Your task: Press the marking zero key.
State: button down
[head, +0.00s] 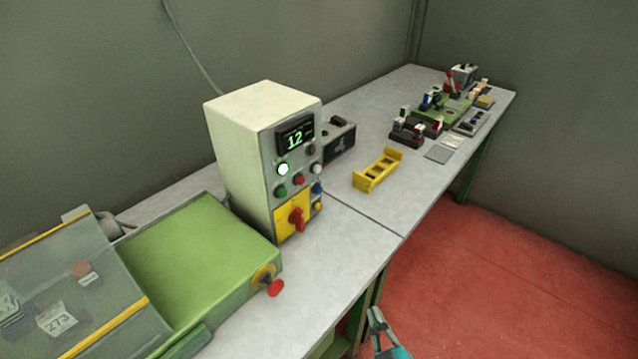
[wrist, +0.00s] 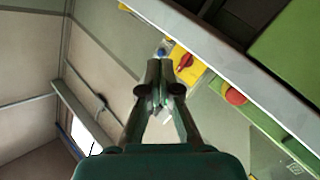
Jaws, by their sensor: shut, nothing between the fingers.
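A cream control box (head: 238,140) stands on the bench in the head view, with a display (head: 295,137) reading 12. Its front carries a lit white button (head: 283,169), a green button (head: 281,191), a red button (head: 299,180), a white button (head: 316,168), a blue button (head: 317,187) and a yellow button (head: 318,206). No label is legible, so I cannot tell which is the marking zero key. My gripper (head: 374,314) is shut and empty, in front of the bench and apart from the box. Its fingers (wrist: 160,72) also show in the wrist view.
A red rotary switch (head: 297,219) sits on the box's yellow plate, also in the wrist view (wrist: 184,62). A green machine (head: 200,260) with a red mushroom button (head: 275,288) stands left. A yellow rack (head: 377,170) and small fixtures (head: 430,115) lie right. Bench before the box is clear.

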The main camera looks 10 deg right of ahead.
aim_at(318, 169)
jog(key=shift+n+t+h, duration=0.5)
jog(key=shift+n, duration=0.1)
jog(key=w+r, duration=0.2)
jog(key=w, duration=0.1)
jog(key=w+r, duration=0.2)
jog(key=w, duration=0.2)
jog(key=w+d+r, duration=0.1)
jog(key=w+r, duration=0.1)
jog(key=w, duration=0.2)
jog(key=w+d+r+n+h, duration=0.1)
jog(key=w+r, duration=0.8)
jog(key=shift+w+r+t+h, duration=0.3)
jog(key=shift+w+r, duration=0.05)
jog(key=w+a, duration=0.5)
jog(key=w, duration=0.2)
jog(key=shift+w, duration=0.1)
jog(key=shift+w+a, duration=0.25)
jog(key=shift+w, duration=0.05)
